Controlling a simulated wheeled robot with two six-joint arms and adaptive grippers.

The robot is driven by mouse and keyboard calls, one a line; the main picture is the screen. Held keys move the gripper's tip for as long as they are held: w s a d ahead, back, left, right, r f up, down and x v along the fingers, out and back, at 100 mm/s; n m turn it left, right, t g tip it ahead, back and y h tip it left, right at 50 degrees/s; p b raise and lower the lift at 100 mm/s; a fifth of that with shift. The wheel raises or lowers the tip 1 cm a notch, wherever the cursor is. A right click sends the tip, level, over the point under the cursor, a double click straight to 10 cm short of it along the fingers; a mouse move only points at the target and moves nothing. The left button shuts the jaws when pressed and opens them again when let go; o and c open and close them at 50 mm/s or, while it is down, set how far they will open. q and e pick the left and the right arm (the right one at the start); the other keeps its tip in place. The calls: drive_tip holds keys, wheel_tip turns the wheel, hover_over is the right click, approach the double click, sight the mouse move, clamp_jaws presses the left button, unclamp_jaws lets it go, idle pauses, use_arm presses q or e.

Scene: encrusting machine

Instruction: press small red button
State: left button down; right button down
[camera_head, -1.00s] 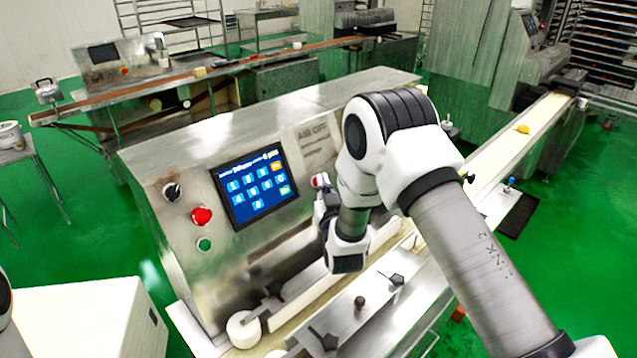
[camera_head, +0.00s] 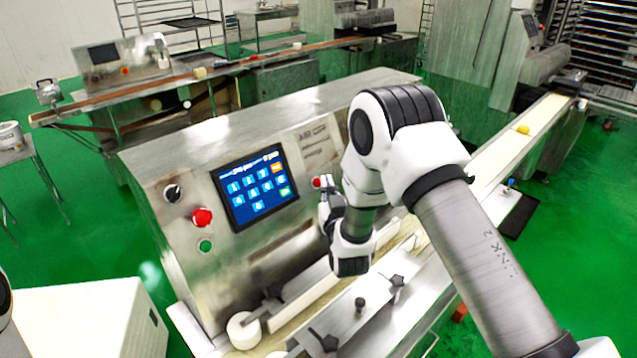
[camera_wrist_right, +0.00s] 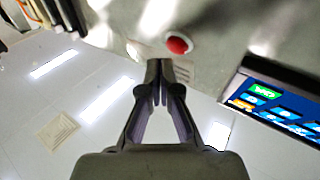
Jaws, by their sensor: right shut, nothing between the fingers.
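The small red button (camera_head: 317,182) sits on the metal machine panel, right of the touch screen. In the right wrist view the red button (camera_wrist_right: 179,45) is round with a pale rim, just beyond the fingertips and slightly to their right. My right gripper (camera_head: 325,194) is close to the button in the head view, partly hidden by its own wrist. In the wrist view the right gripper (camera_wrist_right: 161,66) has its fingertips together and holds nothing. A gap shows between the fingertips and the button. My left gripper is out of view.
The touch screen (camera_head: 254,187) lies left of the button. A larger red knob (camera_head: 202,217), a green button (camera_head: 205,246) and a black dial (camera_head: 172,193) are farther left. A conveyor with black clamp knobs (camera_head: 360,304) runs below the panel.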

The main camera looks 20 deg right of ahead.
drive_tip(key=shift+s, duration=0.1)
drive_tip(key=s, duration=0.1)
drive_tip(key=s+d+r+p, duration=0.1)
drive_tip(key=s+r, duration=0.1)
drive_tip(key=s, duration=0.1)
drive_tip(key=shift+d+r+p, duration=0.1)
drive_tip(key=shift+d+p, duration=0.15)
drive_tip(key=shift+p, duration=0.05)
idle(0.6)
